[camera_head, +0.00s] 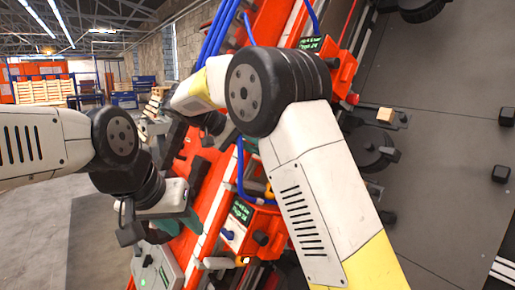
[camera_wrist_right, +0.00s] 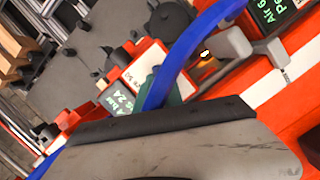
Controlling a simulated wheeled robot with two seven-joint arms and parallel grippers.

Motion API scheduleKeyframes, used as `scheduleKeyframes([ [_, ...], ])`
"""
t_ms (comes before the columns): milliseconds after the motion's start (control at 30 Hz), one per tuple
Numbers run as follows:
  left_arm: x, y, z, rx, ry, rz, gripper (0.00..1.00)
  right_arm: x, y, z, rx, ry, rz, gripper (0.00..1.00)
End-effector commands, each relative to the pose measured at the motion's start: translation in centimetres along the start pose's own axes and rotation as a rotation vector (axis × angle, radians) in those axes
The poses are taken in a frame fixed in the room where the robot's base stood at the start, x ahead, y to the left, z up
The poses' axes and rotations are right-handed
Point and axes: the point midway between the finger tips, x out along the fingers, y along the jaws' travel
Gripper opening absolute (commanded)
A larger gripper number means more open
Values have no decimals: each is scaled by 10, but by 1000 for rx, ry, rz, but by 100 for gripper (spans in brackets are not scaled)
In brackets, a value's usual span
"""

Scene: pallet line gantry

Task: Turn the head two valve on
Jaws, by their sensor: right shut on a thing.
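My left gripper (camera_head: 158,218) hangs at the lower left in the head view, over the red line frame, by a teal part (camera_head: 191,222). Its fingertips are not clear. My right arm reaches across the middle, and my right gripper (camera_head: 222,132) shows only in part behind its elbow. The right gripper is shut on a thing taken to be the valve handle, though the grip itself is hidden. In the right wrist view, its grey body fills the bottom. A teal part (camera_wrist_right: 175,98) shows behind it, under a blue hose. I cannot read which head is number two.
A red box with a green display (camera_head: 243,213) sits below centre, and another red box (camera_head: 327,62) stands at upper right. Blue hoses (camera_wrist_right: 190,38) cross close to the right gripper. A grey lever (camera_wrist_right: 236,44) sits by an orange lamp. Open floor lies at left (camera_head: 40,225).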

Motion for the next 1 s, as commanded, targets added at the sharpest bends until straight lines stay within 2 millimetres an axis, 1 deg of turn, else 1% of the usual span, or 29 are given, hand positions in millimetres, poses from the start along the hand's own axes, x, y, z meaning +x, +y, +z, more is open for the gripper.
scheduleKeyframes([
  [200, 0, 0, 0, 0, 0, 0, 36, 0, -1, 0, -191, 0, 47, 0],
  [500, 0, 0, 0, 0, 0, 0, 36, 0, -1, 0, -387, 1, 95, 0],
  [733, 0, 0, 0, 0, 0, 0, 36, 0, -1, 0, -469, 1, 115, 0],
  [1000, 0, 0, 0, 0, 0, 0, 36, 0, -1, 0, -499, 1, 122, 0],
])
